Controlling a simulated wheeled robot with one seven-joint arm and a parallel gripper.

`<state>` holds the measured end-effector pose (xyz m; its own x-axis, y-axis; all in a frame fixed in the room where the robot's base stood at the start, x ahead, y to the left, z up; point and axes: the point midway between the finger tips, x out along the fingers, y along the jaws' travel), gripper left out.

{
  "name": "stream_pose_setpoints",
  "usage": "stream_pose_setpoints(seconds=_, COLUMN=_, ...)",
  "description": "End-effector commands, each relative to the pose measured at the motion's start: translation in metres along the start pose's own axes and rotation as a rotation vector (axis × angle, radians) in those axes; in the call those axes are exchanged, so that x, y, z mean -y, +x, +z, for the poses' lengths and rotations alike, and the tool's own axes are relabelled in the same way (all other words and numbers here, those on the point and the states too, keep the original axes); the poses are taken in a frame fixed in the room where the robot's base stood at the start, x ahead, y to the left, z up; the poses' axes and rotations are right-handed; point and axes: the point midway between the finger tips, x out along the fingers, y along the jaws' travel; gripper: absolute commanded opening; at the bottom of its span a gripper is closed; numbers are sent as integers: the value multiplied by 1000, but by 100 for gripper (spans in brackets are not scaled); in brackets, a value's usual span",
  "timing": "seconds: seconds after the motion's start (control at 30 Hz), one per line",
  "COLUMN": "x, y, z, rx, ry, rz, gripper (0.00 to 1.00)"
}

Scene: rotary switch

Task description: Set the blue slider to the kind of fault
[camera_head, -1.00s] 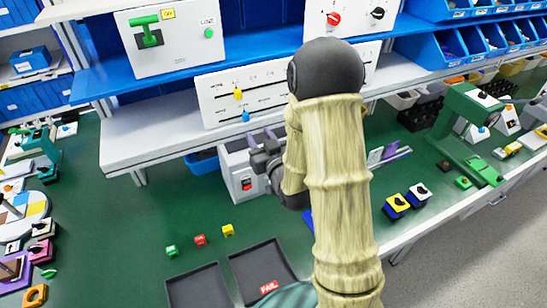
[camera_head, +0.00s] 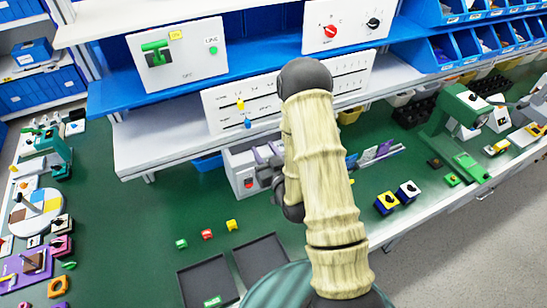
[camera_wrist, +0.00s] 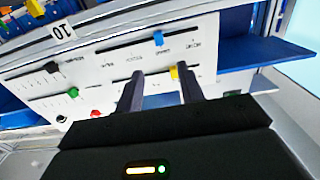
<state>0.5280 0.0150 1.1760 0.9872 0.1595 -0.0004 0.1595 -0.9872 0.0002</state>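The blue slider (camera_head: 247,123) sits on the lower slot of a white slider panel (camera_head: 222,118) on the shelf, below the yellow slider (camera_head: 240,104). In the wrist view the panel looks upside down, with the blue slider (camera_wrist: 158,38) above the yellow slider (camera_wrist: 174,73). The small printed words along the slots are too blurred to read surely. My gripper (camera_wrist: 160,80) is open, its two fingers apart, pointing toward the panel. The yellow slider shows between the fingertips in the picture; the blue one lies beyond them. Nothing is held. My arm covers part of the panel in the head view.
A grey box with a red switch (camera_head: 249,183) stands beneath the shelf edge, near my gripper. Panels with a green lever (camera_head: 156,49) and a red knob (camera_head: 330,31) are above. Dark trays (camera_head: 262,258) and small coloured blocks (camera_head: 207,234) lie on the green bench.

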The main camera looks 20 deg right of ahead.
Motion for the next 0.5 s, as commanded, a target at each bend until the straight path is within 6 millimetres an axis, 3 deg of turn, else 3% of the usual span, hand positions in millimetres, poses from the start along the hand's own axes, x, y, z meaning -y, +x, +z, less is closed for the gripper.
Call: stream_pose_setpoints(seconds=0.5, x=-2, y=-31, z=-2, rx=3, ry=6, rz=6, gripper=38)
